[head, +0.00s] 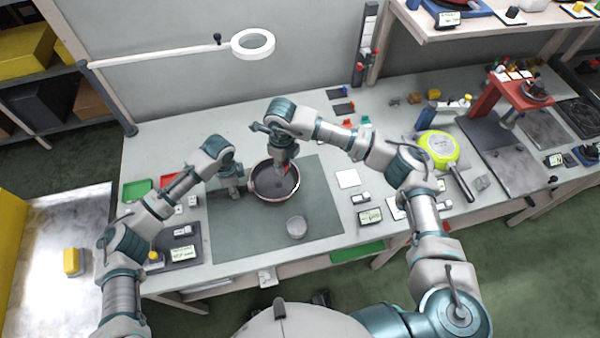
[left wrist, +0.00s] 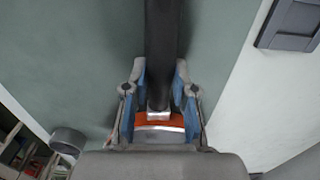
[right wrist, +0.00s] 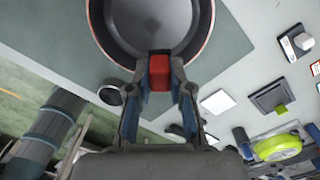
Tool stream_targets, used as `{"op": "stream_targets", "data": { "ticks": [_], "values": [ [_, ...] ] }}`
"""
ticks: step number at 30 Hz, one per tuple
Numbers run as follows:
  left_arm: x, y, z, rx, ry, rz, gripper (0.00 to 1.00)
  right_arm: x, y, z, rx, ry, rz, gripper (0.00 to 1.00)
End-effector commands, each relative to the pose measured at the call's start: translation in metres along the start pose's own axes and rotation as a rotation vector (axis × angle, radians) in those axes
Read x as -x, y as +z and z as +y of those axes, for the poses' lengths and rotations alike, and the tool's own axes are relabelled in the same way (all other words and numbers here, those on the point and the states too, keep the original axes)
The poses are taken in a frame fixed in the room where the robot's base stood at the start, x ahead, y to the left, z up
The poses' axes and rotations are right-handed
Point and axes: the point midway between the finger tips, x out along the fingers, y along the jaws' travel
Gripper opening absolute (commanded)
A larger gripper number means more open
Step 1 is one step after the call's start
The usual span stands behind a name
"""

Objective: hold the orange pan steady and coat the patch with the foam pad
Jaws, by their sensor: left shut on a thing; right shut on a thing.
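The pan (head: 275,184), dark inside with a thin orange-brown rim, sits on the green-grey mat. Its bowl also shows in the right wrist view (right wrist: 140,25). My left gripper (head: 236,190), left of the bowl, is shut on the pan's dark handle, seen with an orange part in the left wrist view (left wrist: 163,60). My right gripper (head: 285,165) is shut on a small red block, apparently the foam pad (right wrist: 159,71), at the pan's rim in the right wrist view. I cannot tell whether the pad touches the pan. No distinct patch can be made out.
A grey round container (head: 296,227) stands on the mat (head: 318,200), front right of the pan. A ring lamp (head: 253,44) hangs behind. Small displays and blocks lie to the right, with a yellow-green pan (head: 438,148) beyond. Green and red trays lie at left.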

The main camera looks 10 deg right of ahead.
Motion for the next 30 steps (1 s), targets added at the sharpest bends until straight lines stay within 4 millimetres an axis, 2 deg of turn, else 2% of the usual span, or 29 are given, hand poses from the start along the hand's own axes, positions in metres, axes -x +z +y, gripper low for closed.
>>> {"op": "stream_targets", "data": {
  "ticks": [3,6,12,20,30],
  "values": [
    [0.0,0.001,0.0,0.001,-0.001,-0.001,0.0,-0.002,0.02,0.001,-0.296,-0.005,0.003,0.0],
    [0.0,0.001,0.0,0.001,-0.001,-0.001,0.0,-0.002,0.032,0.001,-0.501,-0.012,0.003,0.0],
    [0.0,0.001,0.0,0.001,-0.001,-0.001,0.0,-0.004,0.043,0.001,-0.726,-0.02,0.004,0.0],
    [0.0,0.001,0.0,0.001,-0.001,-0.001,0.0,-0.014,0.045,0.001,-0.76,-0.021,0.005,0.0],
    [0.0,0.001,0.0,0.001,-0.001,-0.001,0.0,-0.045,0.044,0.0,-0.758,-0.02,0.005,0.0]
  ]
}}
